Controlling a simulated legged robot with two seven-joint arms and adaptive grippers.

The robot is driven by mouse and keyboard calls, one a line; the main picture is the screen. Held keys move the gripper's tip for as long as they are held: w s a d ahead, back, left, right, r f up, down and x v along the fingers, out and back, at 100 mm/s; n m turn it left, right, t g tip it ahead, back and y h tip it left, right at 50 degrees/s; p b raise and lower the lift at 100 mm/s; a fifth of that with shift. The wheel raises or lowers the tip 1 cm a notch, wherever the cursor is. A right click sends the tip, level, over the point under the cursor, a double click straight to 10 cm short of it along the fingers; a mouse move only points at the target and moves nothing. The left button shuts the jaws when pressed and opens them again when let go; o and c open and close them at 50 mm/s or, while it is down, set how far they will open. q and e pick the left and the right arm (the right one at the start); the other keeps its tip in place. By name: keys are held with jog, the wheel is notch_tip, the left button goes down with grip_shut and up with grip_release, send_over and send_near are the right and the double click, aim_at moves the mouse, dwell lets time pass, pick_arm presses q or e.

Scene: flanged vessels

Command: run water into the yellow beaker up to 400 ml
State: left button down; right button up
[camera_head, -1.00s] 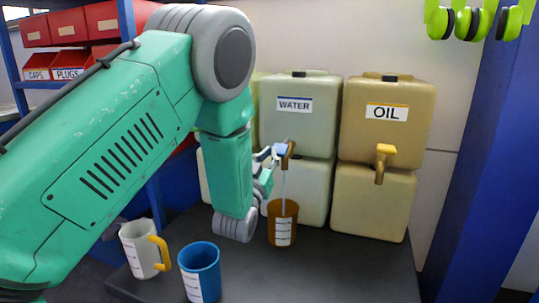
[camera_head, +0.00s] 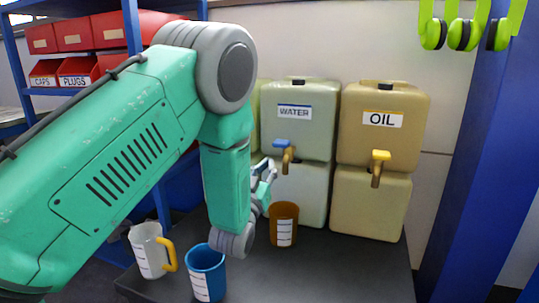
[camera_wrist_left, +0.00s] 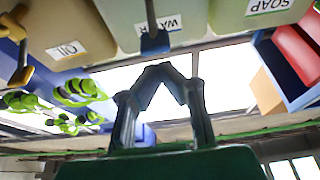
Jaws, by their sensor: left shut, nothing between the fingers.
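The yellow beaker (camera_head: 284,226), amber in colour with a white scale strip, stands upright on the dark table under the water tap (camera_head: 287,154). The tap has a blue handle (camera_head: 283,142) and sits on the container labelled WATER (camera_head: 296,112). No stream shows between tap and beaker. The water level in the beaker cannot be read. My left gripper (camera_head: 268,172) is shut and empty, left of the tap and apart from it, partly hidden by my arm. In the left wrist view its fingers (camera_wrist_left: 165,75) meet below the tap handle (camera_wrist_left: 154,42). My right gripper is not in view.
The OIL container (camera_head: 382,118) with a yellow-handled tap (camera_head: 379,166) stands to the right. A blue beaker (camera_head: 205,274) and a white jug (camera_head: 147,252) with a yellow handle stand at the front left. The table's front right (camera_head: 340,275) is clear.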

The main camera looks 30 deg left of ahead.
pick_arm(q)
jog(key=s+f, duration=0.3)
jog(key=s, duration=0.1)
jog(key=shift+s+d+f, duration=0.1)
jog(key=shift+d+f, duration=0.1)
jog(key=shift+f, duration=0.2)
jog(key=shift+d, duration=0.1)
